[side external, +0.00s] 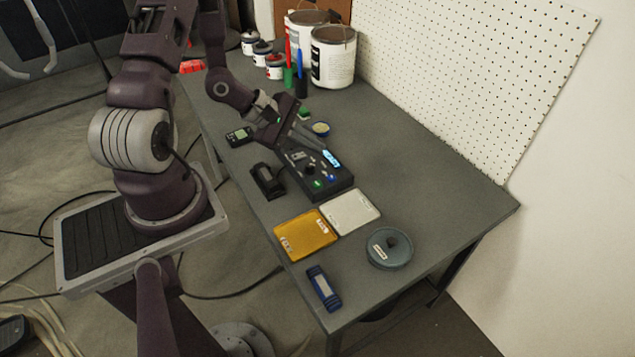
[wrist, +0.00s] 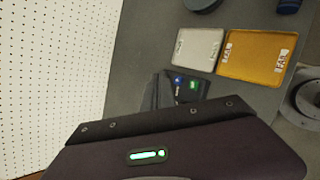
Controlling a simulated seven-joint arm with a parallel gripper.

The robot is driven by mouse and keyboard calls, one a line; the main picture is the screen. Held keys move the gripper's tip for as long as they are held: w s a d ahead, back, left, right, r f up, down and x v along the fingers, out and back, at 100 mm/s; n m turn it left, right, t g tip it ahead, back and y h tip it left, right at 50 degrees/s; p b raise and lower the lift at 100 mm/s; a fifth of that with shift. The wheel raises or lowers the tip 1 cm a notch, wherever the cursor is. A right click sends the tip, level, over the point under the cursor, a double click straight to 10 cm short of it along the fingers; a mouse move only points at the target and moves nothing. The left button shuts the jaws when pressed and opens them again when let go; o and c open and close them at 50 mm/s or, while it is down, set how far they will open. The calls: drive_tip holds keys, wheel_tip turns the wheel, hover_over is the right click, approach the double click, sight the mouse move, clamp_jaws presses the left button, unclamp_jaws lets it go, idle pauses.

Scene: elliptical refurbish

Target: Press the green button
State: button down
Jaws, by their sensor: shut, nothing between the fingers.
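The black control box (side external: 338,186) stands on the table in the side view. A small lit green button (side external: 317,183) is on its top near the front edge, with a blue light beside it. In the wrist view, part of the box shows past my gripper's body, with the green button (wrist: 194,85) and a blue light (wrist: 177,79). My gripper (side external: 311,146) is shut and empty, tilted down over the back part of the box, apart from the green button. Whether the fingertips touch the box cannot be told.
A white tray (side external: 351,212) and a yellow tray (side external: 306,236) lie in front of the box. A round grey container (side external: 389,248) and a blue object (side external: 324,288) are nearer the front. Paint cans (side external: 333,58) stand at the back. The table's right side is clear.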

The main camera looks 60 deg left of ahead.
sight(313, 183)
drive_tip(key=shift+f, duration=4.4)
drive_tip(key=shift+f, duration=0.4)
drive_tip(key=shift+f, duration=0.45)
drive_tip(key=shift+r, duration=0.85)
drive_tip(key=shift+r, duration=2.55)
